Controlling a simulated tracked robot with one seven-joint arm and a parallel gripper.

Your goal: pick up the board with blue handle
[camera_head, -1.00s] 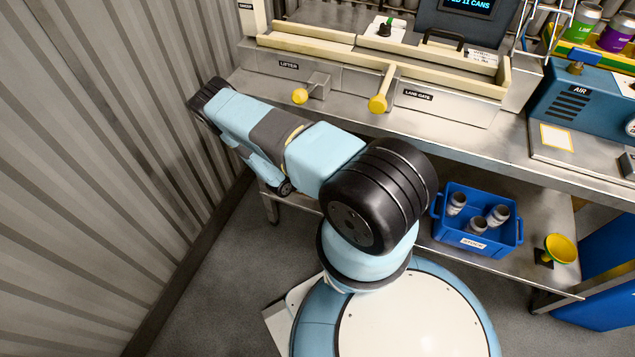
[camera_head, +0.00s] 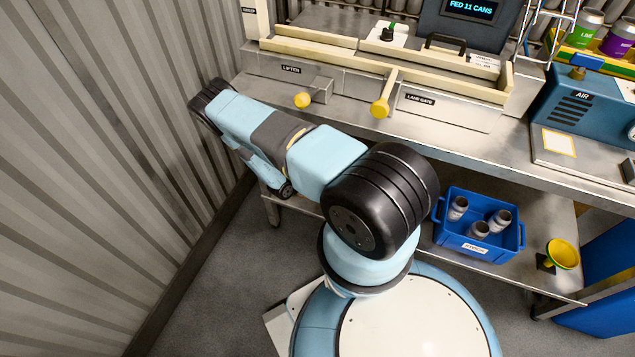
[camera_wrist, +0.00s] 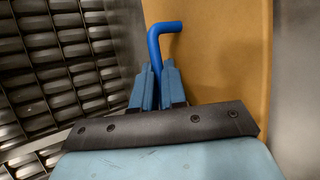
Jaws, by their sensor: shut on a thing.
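The board (camera_wrist: 225,50) is a flat, yellow-orange panel in the wrist view, filling the upper middle and right behind my gripper. Its blue handle (camera_wrist: 163,28) is a bent rod at the board's left edge, rising from between the fingertips and hooking right at its top. My gripper (camera_wrist: 157,85) has its two blue fingers shut on the lower part of this handle. In the head view only my folded arm shows; the board, the handle and the fingertips do not show there.
In the wrist view a dark slatted grille (camera_wrist: 50,65) lies left of the handle. In the head view a steel bench (camera_head: 350,120) carries yellow-knobbed levers and a blue air unit (camera_head: 580,105). A blue crate (camera_head: 478,245) with cans and a yellow funnel (camera_head: 563,253) stand below.

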